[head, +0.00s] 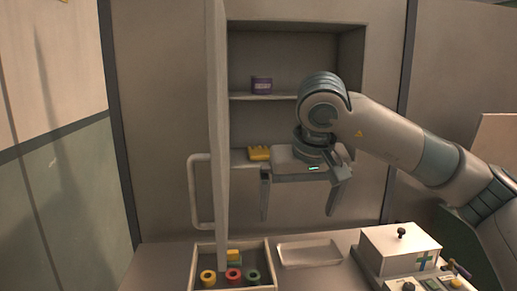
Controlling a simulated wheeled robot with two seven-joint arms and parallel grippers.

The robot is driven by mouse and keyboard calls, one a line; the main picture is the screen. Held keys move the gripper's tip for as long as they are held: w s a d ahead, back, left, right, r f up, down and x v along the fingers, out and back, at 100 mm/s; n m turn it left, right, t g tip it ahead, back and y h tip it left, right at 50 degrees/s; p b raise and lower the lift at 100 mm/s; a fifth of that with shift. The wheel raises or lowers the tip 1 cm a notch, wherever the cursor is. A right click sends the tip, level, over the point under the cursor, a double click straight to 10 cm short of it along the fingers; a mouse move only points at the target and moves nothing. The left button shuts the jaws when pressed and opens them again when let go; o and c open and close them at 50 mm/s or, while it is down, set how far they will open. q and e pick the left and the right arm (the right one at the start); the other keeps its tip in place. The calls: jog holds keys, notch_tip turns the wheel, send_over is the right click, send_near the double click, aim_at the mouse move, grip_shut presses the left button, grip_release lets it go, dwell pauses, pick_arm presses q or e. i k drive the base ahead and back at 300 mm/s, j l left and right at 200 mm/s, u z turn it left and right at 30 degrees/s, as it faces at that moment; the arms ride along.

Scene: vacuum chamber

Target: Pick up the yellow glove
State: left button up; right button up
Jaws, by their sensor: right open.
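The yellow glove (259,153) lies on the lower shelf (238,158) of the open cabinet in the head view, near the left side of the opening. My right gripper (298,211) is in front of the cabinet, with its two fingers spread wide and pointing down. It is empty. Its fingertips are lower in the picture than the glove, and its body covers part of the lower shelf to the right of the glove. My left gripper is not in view.
The cabinet door (216,120) stands open on the left, with a handle (194,190). A purple container (262,86) is on the upper shelf. Below are a tray of coloured rings (273,279), an empty shallow tray (308,253) and a white box (400,248) with a black knob.

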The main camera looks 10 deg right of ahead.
aim_at(254, 154)
jog(key=i, duration=1.2)
